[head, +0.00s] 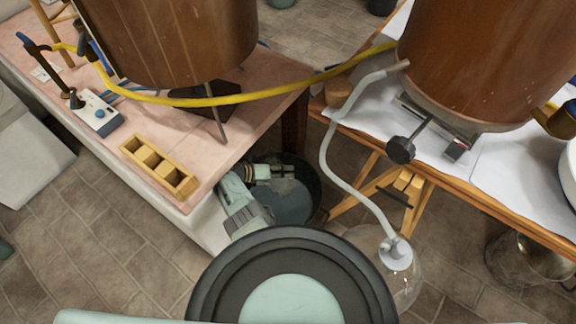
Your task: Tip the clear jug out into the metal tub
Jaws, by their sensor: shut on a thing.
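A dark, round metal tub (311,178) stands on the floor between the two tables, with a grey-blue area inside it. My gripper (285,172) is over the tub, reaching in from the left beside the pink table. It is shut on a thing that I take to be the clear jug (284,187). The jug's outline barely shows against the tub, so I cannot tell its tilt or what it holds. My own arm hides part of the tub's near left side.
A pink-topped table (235,125) stands left, a paper-covered table (480,170) right, each under a large copper vessel. A yellow hose (240,99) spans them. A pale tube (340,180) runs into a clear glass vessel (405,285). A shiny pot (525,258) stands at the right.

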